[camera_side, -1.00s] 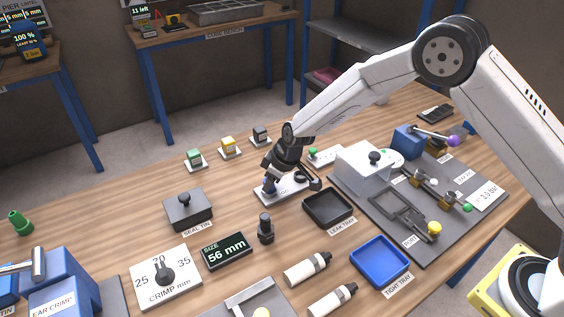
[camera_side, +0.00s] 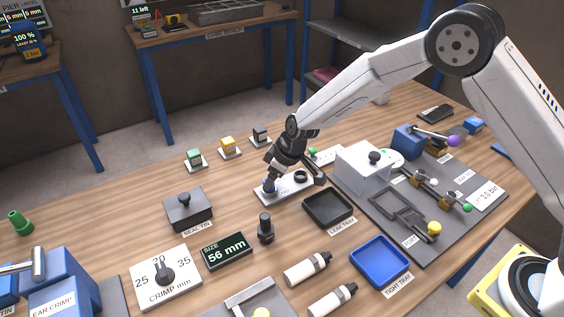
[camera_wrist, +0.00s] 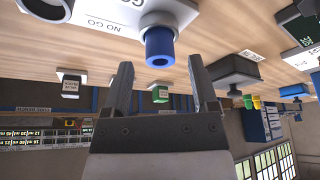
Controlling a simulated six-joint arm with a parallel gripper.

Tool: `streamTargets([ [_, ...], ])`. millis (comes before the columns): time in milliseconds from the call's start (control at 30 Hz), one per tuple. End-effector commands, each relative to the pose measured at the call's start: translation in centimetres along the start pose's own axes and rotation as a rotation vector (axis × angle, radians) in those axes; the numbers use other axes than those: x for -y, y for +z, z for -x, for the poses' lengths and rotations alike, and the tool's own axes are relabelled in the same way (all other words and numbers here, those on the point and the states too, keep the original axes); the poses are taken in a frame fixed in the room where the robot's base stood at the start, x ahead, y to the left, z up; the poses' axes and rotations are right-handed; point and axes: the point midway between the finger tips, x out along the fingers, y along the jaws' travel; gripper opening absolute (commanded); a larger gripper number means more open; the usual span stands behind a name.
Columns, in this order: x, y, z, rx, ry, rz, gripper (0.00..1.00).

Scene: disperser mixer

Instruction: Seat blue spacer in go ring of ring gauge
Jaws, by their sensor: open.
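The ring gauge is a white plate (camera_side: 287,191) lying on the table in the side view. The blue spacer (camera_side: 269,187) stands upright at its left end; in the wrist view the blue spacer (camera_wrist: 160,48) rises from a ring at the plate's end. How deep it sits is hidden. A second, dark ring (camera_side: 301,176) is empty at the other end, and it shows at the wrist view's upper left (camera_wrist: 45,8). My gripper (camera_wrist: 160,62) is open, its fingers apart on either side of the spacer's top, not touching it in the wrist view.
The leak tray (camera_side: 328,208) lies just right of the gauge, and the fixture plate with a white block (camera_side: 362,168) is farther right. A seal tin (camera_side: 188,209) stands to the left. Small coloured blocks (camera_side: 229,147) stand behind. Bare table lies between the tin and gauge.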

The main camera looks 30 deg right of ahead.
Motion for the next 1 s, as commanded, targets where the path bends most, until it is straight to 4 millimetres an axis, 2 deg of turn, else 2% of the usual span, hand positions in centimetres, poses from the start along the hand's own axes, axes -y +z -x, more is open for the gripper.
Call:
streamTargets([
  [600, 0.0, 0.0, 7.8, -0.002, 0.001, -0.001, 0.76],
  [800, 0.0, 0.0, 9.4, -0.001, 0.001, -0.001, 0.76],
  [1000, 0.0, 0.0, 9.9, 0.0, 0.0, -0.001, 0.76],
])
